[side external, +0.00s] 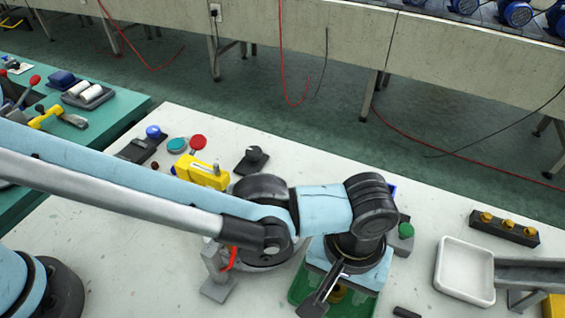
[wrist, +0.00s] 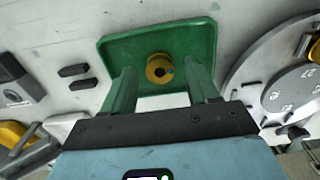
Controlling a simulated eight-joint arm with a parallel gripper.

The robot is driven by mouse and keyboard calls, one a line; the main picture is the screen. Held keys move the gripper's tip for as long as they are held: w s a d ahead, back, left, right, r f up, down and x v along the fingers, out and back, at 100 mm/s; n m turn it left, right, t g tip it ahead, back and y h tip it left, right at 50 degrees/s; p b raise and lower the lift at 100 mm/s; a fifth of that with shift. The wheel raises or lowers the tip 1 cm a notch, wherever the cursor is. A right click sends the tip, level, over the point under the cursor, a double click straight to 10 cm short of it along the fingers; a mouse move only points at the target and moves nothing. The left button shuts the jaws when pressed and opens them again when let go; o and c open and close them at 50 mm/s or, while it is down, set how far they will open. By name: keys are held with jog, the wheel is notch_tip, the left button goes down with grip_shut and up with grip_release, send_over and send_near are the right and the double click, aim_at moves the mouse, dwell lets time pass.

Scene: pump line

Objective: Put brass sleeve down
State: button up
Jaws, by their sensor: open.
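The brass sleeve (wrist: 158,68) stands in the green tray (wrist: 190,35), near the middle of its floor, in the wrist view. My gripper (wrist: 162,82) is open, with one finger on each side below the sleeve in the picture, and a gap shows between each finger and the sleeve. My wrist hides most of the tray there.
A green button box (side external: 404,238) is close by my wrist. A numbered round plate (wrist: 272,75) stands beside the green tray.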

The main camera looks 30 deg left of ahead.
aim_at(336, 286)
notch_tip(336, 286, up, 12)
jog(key=w+a+r+t+h, duration=0.1)
jog(key=w+a+r, duration=0.2)
jog(key=w+a, duration=0.5)
jog(key=a+r+t, duration=0.1)
jog(key=a+t, duration=0.1)
jog(key=a, duration=1.2)
jog(key=s+a+f+t, duration=0.2)
jog(key=a, duration=0.7)
jog(key=s+a+f+t+y, duration=0.1)
jog(key=s+a+f+t, duration=0.1)
jog(key=a, duration=0.8)
